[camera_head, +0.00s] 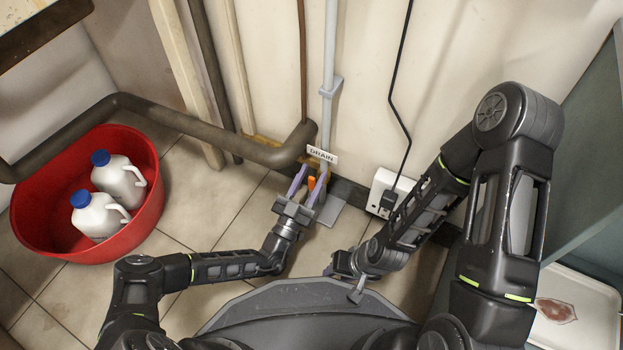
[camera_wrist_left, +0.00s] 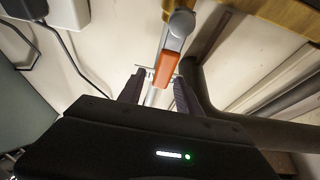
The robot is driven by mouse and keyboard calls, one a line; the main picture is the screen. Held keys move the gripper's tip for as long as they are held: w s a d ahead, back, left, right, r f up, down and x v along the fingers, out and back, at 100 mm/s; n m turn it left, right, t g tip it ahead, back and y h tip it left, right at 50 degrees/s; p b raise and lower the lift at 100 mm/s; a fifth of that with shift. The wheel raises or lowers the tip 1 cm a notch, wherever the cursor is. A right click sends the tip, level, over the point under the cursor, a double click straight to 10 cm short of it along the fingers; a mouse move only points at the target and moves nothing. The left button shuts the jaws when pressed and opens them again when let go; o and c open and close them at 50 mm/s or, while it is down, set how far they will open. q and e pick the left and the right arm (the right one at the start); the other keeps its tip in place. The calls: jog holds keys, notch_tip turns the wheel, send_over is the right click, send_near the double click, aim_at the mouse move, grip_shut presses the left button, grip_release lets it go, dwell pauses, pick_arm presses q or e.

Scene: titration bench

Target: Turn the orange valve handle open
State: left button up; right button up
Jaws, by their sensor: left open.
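The orange valve handle (camera_head: 311,183) shows low on the wall, just under the white DRAIN sign (camera_head: 322,154) and near the grey vertical pipe (camera_head: 329,60). In the left wrist view the handle (camera_wrist_left: 166,68) is a short orange bar below a round grey knob (camera_wrist_left: 181,24). My left gripper (camera_head: 306,184) is open, with its fingers on either side of the handle. The left wrist view shows its fingertips (camera_wrist_left: 153,74) apart around the handle's lower end; contact is unclear. My right gripper (camera_head: 344,265) is low and away from the valve, its jaws unclear.
A red tub (camera_head: 150,215) with two white, blue-capped jugs (camera_head: 118,181) stands at left. A thick brown pipe (camera_head: 200,122) runs along the wall to the valve. A white outlet box (camera_head: 383,187) with a black cord (camera_head: 397,110) is to the right. A white tray (camera_head: 590,305) lies at lower right.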

pick_arm(q)
notch_tip(320, 180, up, 8)
jog(key=p, duration=0.3)
jog(key=shift+f, duration=0.25)
